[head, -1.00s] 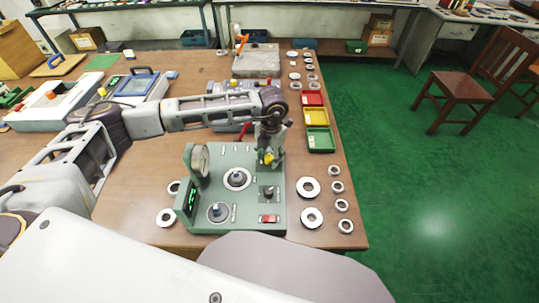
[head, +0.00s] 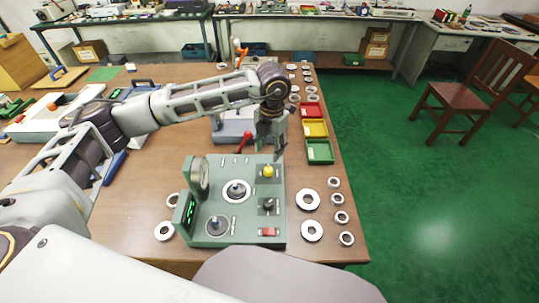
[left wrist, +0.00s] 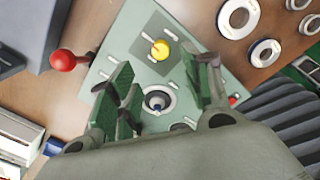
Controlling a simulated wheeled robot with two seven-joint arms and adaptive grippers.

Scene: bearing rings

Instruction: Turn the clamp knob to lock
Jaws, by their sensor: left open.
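The green fixture (head: 217,172) stands on the table with a round dial, a green display and two round posts. A round yellow knob (head: 268,171) sits on a dark plate at its back right, and a black knob (head: 268,203) is nearer the front; I cannot tell by label which is the clamp knob. My left gripper (head: 270,148) is open and empty, above and behind the yellow knob, pointing down. In the left wrist view, the yellow knob (left wrist: 160,49) lies beyond the spread fingertips (left wrist: 165,72), apart from them. My right gripper is out of view.
A red-ball lever (head: 244,139) rises behind the fixture. Several metal rings (head: 308,200) lie to its right and left. Red, yellow and green trays (head: 320,151) stand along the right table edge.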

